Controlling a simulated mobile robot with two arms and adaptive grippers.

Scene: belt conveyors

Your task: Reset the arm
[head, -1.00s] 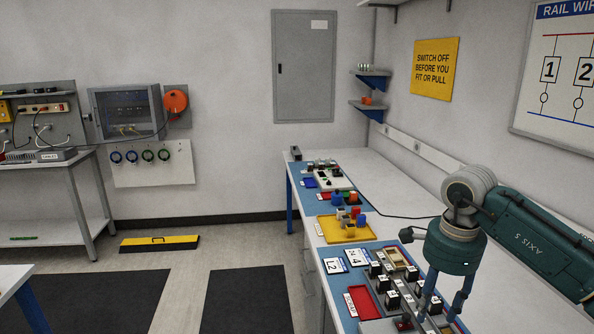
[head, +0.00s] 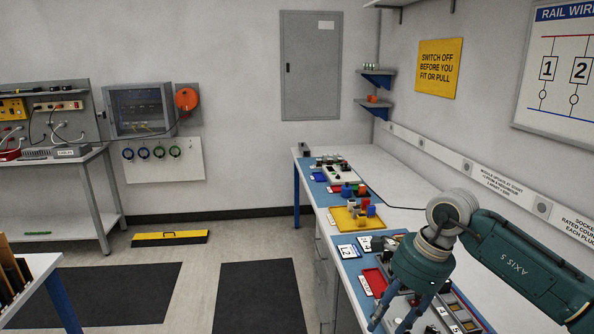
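My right arm reaches in from the right edge over the workbench. Its teal wrist points downward, and my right gripper (head: 390,322) hangs at the bottom edge of the head view. Its two blue fingers stand apart with nothing visible between them, so it looks open; the tips are close to the picture's edge. It is above the near blue mat (head: 352,268), beside a red tray (head: 375,281), and hides part of the mat and its parts. My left arm and gripper are not in view.
The workbench (head: 398,184) runs along the right wall. A yellow tray (head: 345,223) with coloured blocks and a white device (head: 342,175) stand farther back. White number cards (head: 348,251) lie near the gripper. Floor mats (head: 260,295) and a yellow-black bar (head: 170,238) lie left.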

